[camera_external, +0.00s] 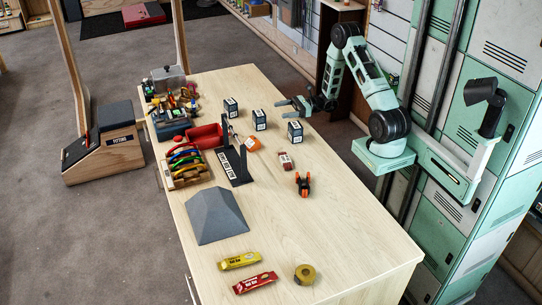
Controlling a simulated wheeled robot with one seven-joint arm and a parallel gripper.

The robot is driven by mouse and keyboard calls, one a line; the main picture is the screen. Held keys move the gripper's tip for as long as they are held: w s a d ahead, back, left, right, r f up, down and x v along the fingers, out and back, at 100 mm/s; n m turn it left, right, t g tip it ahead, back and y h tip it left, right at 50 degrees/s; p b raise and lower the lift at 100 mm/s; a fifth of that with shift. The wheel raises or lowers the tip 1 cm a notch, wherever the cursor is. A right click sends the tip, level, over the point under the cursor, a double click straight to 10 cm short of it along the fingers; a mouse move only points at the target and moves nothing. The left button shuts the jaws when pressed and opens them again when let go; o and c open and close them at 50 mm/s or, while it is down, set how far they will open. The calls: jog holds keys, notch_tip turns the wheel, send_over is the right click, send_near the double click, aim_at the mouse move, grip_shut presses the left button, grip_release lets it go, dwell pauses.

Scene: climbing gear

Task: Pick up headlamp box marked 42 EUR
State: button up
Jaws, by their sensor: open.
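Three small dark boxes with white labels stand on the light wood table (340,240): a left box (231,108), a middle box (259,121) and a right box (295,132). Their price marks are too small to read, so I cannot tell which is marked 42 EUR. My gripper (281,108) is open and empty, with its fingers pointing left. In the picture it is above and between the middle and right boxes, apart from both. Its height over the table is hard to judge.
A black stand (236,165) with an orange tagged item (252,143) is in front of the boxes. A red bin (205,136), a rack of coloured gear (184,167) and a grey wedge block (215,216) are to the left. Small items lie toward the front.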

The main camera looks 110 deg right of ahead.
jog(key=p, duration=0.2)
send_near(254, 115)
jog(key=w, duration=0.2)
jog(key=w+d, duration=0.1)
jog(key=w, duration=0.1)
jog(key=shift+w, duration=0.15)
jog(key=w+p, duration=0.1)
jog(key=w, duration=0.3)
jog(key=shift+w, duration=0.1)
jog(key=shift+w+f, duration=0.15)
jog(key=shift+w, duration=0.35)
jog(key=c, duration=1.1)
